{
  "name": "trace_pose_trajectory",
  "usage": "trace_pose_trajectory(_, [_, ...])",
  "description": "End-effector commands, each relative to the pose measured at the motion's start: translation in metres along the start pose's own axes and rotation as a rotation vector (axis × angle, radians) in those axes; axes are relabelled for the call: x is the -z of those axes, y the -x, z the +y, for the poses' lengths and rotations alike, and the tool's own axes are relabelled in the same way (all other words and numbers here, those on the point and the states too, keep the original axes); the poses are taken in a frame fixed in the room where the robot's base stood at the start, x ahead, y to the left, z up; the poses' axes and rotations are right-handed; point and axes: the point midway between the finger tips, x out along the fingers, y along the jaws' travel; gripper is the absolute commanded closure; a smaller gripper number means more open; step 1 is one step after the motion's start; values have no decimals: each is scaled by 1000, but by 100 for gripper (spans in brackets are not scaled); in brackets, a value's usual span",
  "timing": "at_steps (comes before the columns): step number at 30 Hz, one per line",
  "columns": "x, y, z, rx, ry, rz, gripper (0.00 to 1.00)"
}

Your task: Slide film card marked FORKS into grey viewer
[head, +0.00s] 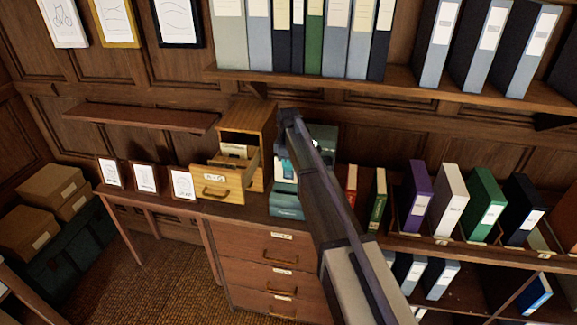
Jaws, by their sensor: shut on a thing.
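My arm reaches from the lower right to the back of the desk. My gripper (284,152) is at its far end, small and partly hidden by the arm. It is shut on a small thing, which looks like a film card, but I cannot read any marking. A grey-teal device (286,203), which looks like the viewer, stands on the desk just below the gripper. Its upper part shows behind my arm, and its slot cannot be made out. I cannot tell whether the card touches the viewer.
A wooden card cabinet (251,122) stands left of the viewer, its lower drawer (219,184) pulled out with cards inside. Framed cards (145,178) stand at the desk's left. Red and green books (377,200) stand to the right. A shelf of binders (330,82) hangs above.

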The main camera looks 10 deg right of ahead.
Motion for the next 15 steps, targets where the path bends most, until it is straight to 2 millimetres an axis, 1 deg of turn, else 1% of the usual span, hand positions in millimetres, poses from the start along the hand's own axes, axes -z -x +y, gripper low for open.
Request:
trace_pose_trajectory(1, [2,21,1,0,7,0,100])
trace_pose_trajectory(4, [3,28,3,0,17,0,100])
trace_pose_trajectory(11, [3,21,3,0,20,0,100])
trace_pose_trajectory(15, [3,10,3,0,20,0,100])
